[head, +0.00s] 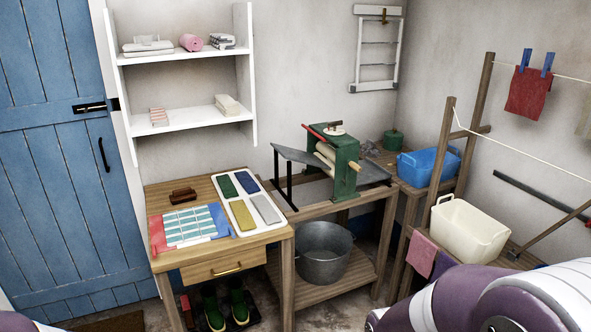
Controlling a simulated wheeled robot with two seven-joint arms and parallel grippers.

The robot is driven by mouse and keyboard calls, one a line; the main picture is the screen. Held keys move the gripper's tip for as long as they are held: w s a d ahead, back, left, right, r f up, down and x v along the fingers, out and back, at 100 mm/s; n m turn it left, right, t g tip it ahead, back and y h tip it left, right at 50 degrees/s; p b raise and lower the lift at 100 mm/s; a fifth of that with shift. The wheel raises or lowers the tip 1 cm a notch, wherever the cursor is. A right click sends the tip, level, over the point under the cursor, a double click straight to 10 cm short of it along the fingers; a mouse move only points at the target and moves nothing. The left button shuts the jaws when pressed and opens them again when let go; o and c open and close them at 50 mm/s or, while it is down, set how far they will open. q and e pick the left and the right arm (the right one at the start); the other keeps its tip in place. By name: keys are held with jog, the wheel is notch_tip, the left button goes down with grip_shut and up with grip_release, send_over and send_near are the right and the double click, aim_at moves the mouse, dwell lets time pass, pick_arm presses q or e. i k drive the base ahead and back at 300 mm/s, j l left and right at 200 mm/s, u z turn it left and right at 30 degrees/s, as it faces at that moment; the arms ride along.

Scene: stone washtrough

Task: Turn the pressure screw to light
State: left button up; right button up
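A green wringer (347,165) stands on a wooden stand in the middle of the view, with pale rollers (325,157) between its sides. On its top is a round white dial-like piece with a dark knob, which looks like the pressure screw (335,130). Its markings are too small to read. A red bar (315,132) lies beside it at the top left. Neither of my grippers is in view. Parts of my purple and white arm show at the lower right, far in front of the wringer.
A wooden table (270,238) left of the wringer holds a striped cloth (190,227) and a white tray (235,198) of coloured pieces. A metal tub (324,253) stands below the wringer. A blue basin (428,167), a cream tub (467,231) and a drying rack (439,155) are at right.

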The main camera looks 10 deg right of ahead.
aim_at(334, 124)
jog(key=i+l+z, duration=0.25)
jog(key=i, duration=0.45)
jog(key=i+l+z, duration=0.25)
jog(key=i, duration=0.65)
